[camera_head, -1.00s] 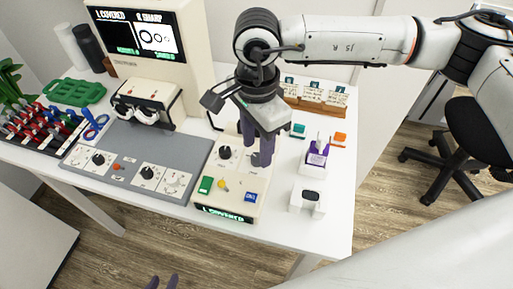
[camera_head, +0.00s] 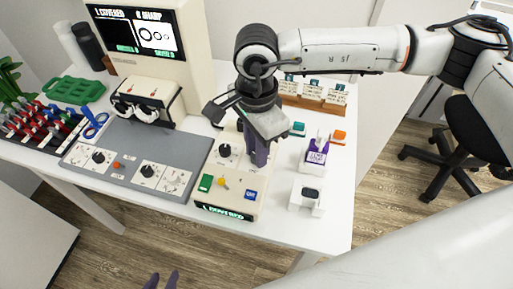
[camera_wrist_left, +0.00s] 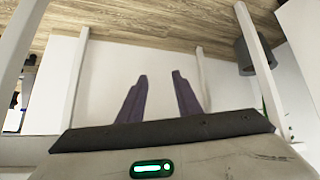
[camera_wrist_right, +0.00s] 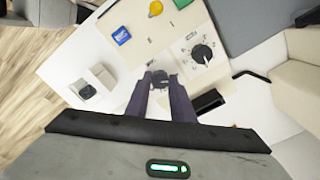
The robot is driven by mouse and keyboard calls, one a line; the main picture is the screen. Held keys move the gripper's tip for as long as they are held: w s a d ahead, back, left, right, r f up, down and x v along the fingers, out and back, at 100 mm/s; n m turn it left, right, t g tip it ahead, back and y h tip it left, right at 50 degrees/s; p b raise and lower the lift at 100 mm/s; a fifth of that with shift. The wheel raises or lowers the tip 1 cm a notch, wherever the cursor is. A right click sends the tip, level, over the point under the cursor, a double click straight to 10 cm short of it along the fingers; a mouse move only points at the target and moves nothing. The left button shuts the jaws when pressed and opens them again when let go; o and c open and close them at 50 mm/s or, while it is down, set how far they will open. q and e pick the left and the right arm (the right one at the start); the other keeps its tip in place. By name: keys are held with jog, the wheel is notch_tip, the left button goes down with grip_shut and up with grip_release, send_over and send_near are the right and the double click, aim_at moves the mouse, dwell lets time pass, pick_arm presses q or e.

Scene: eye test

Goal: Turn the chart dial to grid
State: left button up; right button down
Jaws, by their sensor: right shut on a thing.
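A beige control box (camera_head: 232,196) stands at the front of the white table. It has a black dial (camera_head: 225,150) with a marked plate, which also shows in the right wrist view (camera_wrist_right: 201,54). A second dark knob (camera_wrist_right: 160,79) sits on the box between my right fingertips; in the head view my gripper hides it. My right gripper (camera_head: 259,164) points down, shut on this second knob. The dial markings are too small to read. My left gripper (camera_head: 164,281) is open and empty, low in front of the table, and shows in the left wrist view (camera_wrist_left: 160,80).
A grey panel (camera_head: 130,155) with dials lies left of the box. Behind stands a beige device with a screen (camera_head: 135,33), its right half showing rings. Green, yellow and blue buttons sit on the box front. A white-and-purple item (camera_head: 315,152) and white block (camera_head: 306,197) stand right.

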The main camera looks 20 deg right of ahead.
jog(key=shift+f+m+b, duration=0.2)
jog(key=shift+m+b, duration=0.8)
jog(key=shift+b, duration=0.05)
jog(key=shift+m+b, duration=0.8)
jog(key=shift+m, duration=0.1)
jog(key=m+b, duration=0.2)
jog(key=m, duration=0.1)
jog(key=shift+b, duration=0.4)
jog(key=m+b, duration=0.1)
jog(key=m, duration=0.2)
jog(key=shift+b, duration=0.4)
jog(key=shift+r+m+b, duration=0.1)
jog(key=shift+m+b, duration=0.35)
jog(key=shift+m, duration=0.55)
jog(key=m+b, duration=0.1)
jog(key=m, duration=0.2)
jog(key=shift+r, duration=0.1)
pick_arm(q)
notch_tip(320, 180, down, 7)
jog(key=d, duration=0.1)
jog(key=shift+w+d+f+b, duration=0.2)
jog(key=shift+w+d+b, duration=0.1)
jog(key=shift+w+d, duration=0.05)
pick_arm(e)
jog(key=shift+m, duration=0.4)
pick_arm(q)
jog(key=shift+w+r, duration=0.15)
jog(key=shift+w, duration=0.05)
